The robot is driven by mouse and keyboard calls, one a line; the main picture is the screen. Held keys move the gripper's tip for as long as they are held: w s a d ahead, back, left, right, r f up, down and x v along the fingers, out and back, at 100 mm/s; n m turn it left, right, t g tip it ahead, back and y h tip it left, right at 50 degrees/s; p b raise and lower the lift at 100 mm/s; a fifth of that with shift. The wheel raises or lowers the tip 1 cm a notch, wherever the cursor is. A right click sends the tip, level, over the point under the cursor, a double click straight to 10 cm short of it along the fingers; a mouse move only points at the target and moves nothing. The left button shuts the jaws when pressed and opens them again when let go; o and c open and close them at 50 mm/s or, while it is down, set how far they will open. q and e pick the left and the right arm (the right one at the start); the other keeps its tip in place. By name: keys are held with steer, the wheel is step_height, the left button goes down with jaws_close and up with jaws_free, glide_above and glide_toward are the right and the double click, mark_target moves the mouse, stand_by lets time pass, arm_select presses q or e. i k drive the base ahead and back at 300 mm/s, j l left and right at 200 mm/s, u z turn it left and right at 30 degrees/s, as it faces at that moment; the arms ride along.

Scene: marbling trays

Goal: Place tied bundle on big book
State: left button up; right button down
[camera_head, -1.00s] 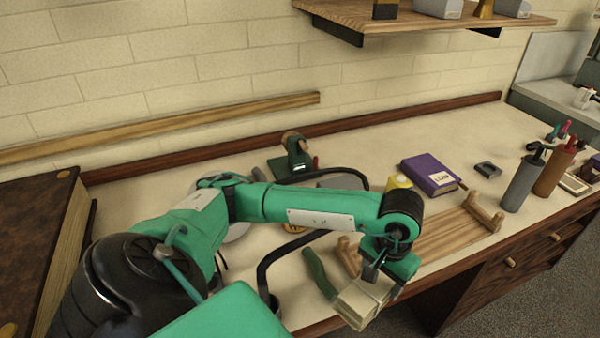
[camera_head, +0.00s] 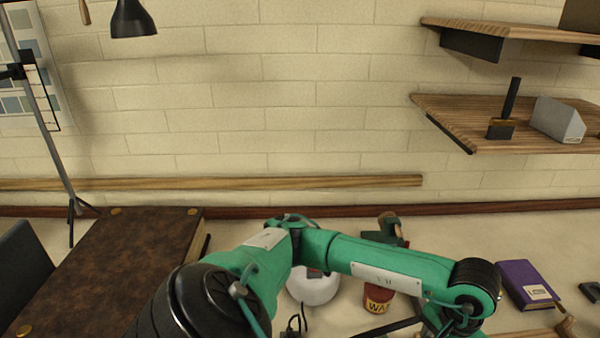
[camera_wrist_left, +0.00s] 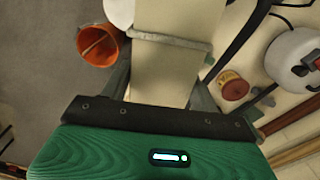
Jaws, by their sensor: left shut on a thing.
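The tied bundle (camera_wrist_left: 158,76) is a cream stack with a grey band around it, seen in the left wrist view. My left gripper (camera_wrist_left: 160,92) is shut on it, with one finger on each side. In the head view my left arm reaches right, and its gripper and the bundle are below the frame. The big book (camera_head: 110,262) is a large brown leather volume with brass corners, lying at the left of the head view. Its top is clear, and it is well left of my left wrist. My right gripper is not in view.
A white round pot (camera_head: 313,288) and a red wax tin (camera_head: 378,298) stand behind my left forearm. A purple book (camera_head: 527,284) lies at the right. Shelves (camera_head: 520,120) hang upper right. An orange bucket (camera_wrist_left: 98,46) stands on the floor beside the bench.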

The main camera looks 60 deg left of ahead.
mark_target(118, 279)
steer(key=k+u, duration=0.15)
steer(key=u, duration=0.25)
steer(key=k+j+u, duration=0.1)
steer(key=u, duration=0.35)
steer(key=k+j+u, duration=0.1)
steer(key=u, duration=0.3)
steer(key=k+j+u, duration=0.2)
steer(key=u, duration=0.25)
